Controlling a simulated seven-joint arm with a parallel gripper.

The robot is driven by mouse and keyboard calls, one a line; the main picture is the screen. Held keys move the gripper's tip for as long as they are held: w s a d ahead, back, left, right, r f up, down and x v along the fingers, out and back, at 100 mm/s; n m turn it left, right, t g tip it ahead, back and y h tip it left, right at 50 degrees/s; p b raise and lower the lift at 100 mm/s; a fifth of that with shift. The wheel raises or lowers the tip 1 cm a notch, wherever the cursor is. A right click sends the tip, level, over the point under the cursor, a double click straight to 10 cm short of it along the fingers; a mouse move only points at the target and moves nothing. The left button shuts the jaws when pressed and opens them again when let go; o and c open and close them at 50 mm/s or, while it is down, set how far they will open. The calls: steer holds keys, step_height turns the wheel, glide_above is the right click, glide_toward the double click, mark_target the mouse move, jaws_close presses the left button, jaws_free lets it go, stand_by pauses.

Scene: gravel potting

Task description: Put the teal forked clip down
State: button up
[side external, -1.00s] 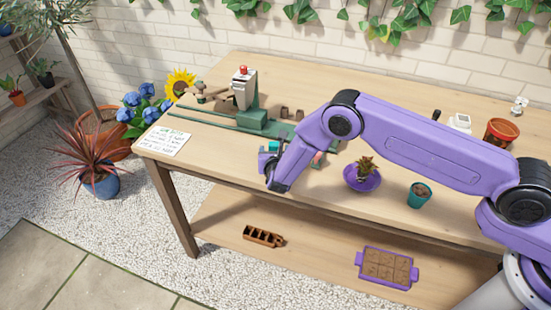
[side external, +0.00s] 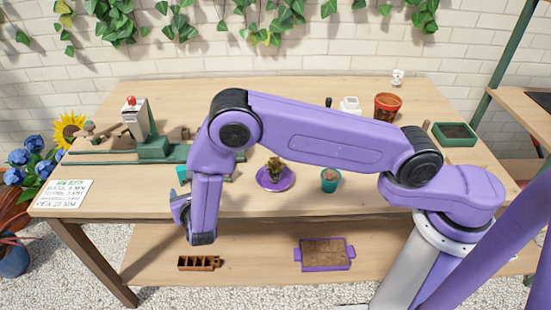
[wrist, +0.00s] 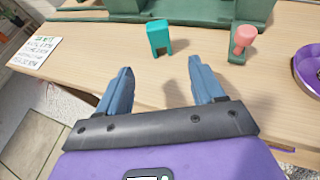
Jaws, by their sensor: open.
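The teal forked clip (wrist: 158,37) stands upright on the wooden table in the wrist view, prongs down. It is ahead of my gripper (wrist: 160,76), whose two blue fingers are spread wide with nothing between them. There is clear table between the fingertips and the clip. In the side view the clip (side external: 182,174) is partly hidden behind my arm, and my gripper (side external: 181,207) shows near the table's front edge.
A pink-topped peg (wrist: 243,40) stands right of the clip. Behind are a green machine base (side external: 158,149) and rail. A purple saucer with a plant (side external: 275,183) and a teal pot (side external: 330,181) stand right. A written card (side external: 64,194) lies left.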

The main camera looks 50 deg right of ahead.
steer(key=shift+d+r, duration=0.2)
steer(key=shift+r, duration=0.1)
steer(key=s+d+r+m+g+h, duration=0.2)
steer(key=s+d+r+m+g, duration=0.4)
steer(key=s+d+r+m, duration=0.55)
steer(key=s+d+r+m+g+y, duration=0.2)
steer(key=s+d, duration=0.1)
steer(key=s, duration=0.5)
steer(key=s+d+r+m+g+y, duration=0.2)
steer(key=s+d+r+m+y, duration=0.1)
steer(key=s, duration=0.5)
steer(key=s+d+r+m+g+y, duration=0.2)
steer(key=s+d, duration=0.2)
steer(key=s, duration=0.4)
steer(key=shift+s+d+r, duration=0.15)
steer(key=shift+s+d, duration=0.1)
steer(key=shift+d, duration=0.15)
steer(key=shift+m, duration=0.25)
